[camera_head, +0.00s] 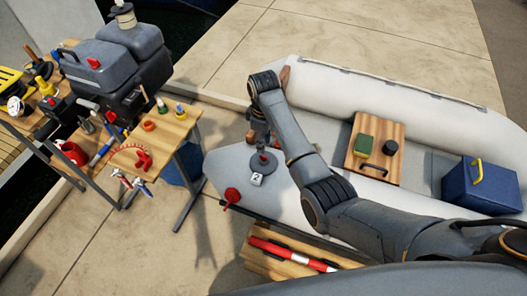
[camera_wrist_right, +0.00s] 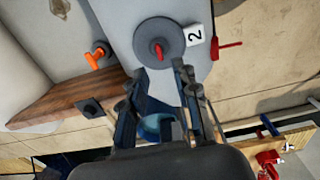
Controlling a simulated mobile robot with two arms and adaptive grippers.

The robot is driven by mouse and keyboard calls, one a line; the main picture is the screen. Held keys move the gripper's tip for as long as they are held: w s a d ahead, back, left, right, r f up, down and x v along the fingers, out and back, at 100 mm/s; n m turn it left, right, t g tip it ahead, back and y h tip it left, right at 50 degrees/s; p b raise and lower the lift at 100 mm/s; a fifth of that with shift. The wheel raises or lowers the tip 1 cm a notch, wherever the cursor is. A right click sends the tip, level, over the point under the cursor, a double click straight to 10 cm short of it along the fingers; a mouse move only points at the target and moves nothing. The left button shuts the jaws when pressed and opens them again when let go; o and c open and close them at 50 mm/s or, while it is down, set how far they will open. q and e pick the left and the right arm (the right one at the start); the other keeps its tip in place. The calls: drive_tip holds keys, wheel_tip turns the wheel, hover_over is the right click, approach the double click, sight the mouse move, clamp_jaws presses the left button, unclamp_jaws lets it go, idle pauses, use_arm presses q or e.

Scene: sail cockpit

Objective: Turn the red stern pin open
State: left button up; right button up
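A red pin (camera_head: 231,196) sticks out at the edge of the grey inflatable boat; it also shows in the right wrist view (camera_wrist_right: 228,46). Near it, a round grey disc (camera_head: 263,163) carries a small red lever (camera_wrist_right: 158,50) at its middle. A white tag with a "2" (camera_wrist_right: 194,36) lies beside the disc. My right gripper (camera_wrist_right: 163,82) is open and empty, with its fingers pointing at the disc and apart from the lever. In the head view the right gripper (camera_head: 262,135) hangs over the disc. My left gripper is not in view.
An orange lever (camera_wrist_right: 95,57) sits near a brown wooden board (camera_wrist_right: 65,92). A workbench (camera_head: 170,125) with tools and a grey outboard motor (camera_head: 115,65) stands left. A blue box (camera_head: 480,188) and wooden seat (camera_head: 372,165) are in the boat. A red-white tube (camera_head: 290,254) lies in front.

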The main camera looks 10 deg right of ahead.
sight(264, 157)
wheel_tip(264, 157, down, 7)
drive_tip(key=shift+w, duration=0.1)
idle(0.3)
clamp_jaws()
